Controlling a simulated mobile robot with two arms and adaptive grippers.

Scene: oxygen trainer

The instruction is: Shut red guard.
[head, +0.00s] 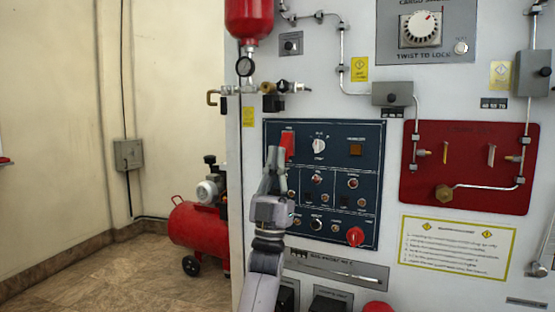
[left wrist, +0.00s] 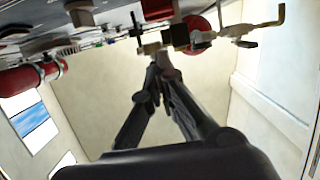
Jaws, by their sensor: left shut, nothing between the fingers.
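The red guard (head: 288,145) is a small red flap at the upper left of the dark blue control panel (head: 345,132). It appears to stand out from the panel, raised; the switch under it is not visible. My left gripper (head: 273,158) is shut and empty, with its tips just left of and slightly below the guard. I cannot tell whether they touch it. In the left wrist view the closed fingers (left wrist: 163,68) point towards brass fittings, and I cannot make out the guard there. My right gripper is not in view.
A red plate (head: 480,150) with pipes is to the right. A red compressor (head: 198,222) stands on the floor at left.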

